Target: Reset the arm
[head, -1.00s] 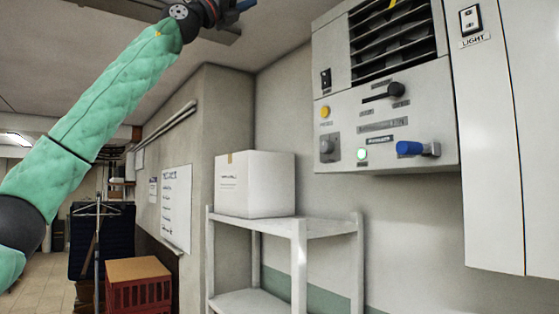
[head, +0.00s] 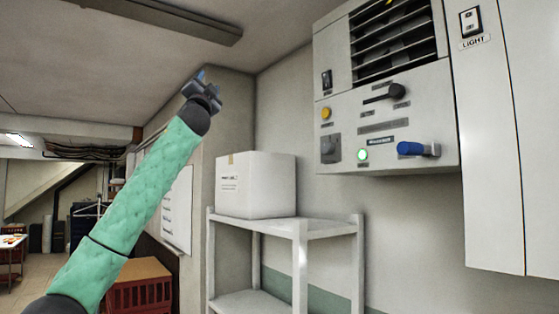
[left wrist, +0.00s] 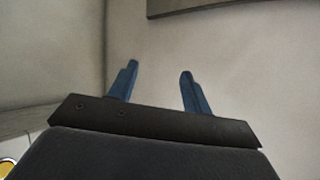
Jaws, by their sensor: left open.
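My left arm rises from the lower left of the head view in a green padded sleeve. My left gripper (head: 203,84) is at its upper end, pointing up in front of the wall corner, left of and above the white box. In the left wrist view its two blue fingers (left wrist: 158,88) stand apart with nothing between them, so it is open and empty. My right gripper is in neither view.
A grey control panel (head: 388,118) with a lit green button, a blue knob and a black handle hangs on the wall. A white box (head: 255,185) stands on a white shelf rack (head: 330,229). A white cabinet (head: 512,200) is at right. A red crate (head: 140,295) is low at left.

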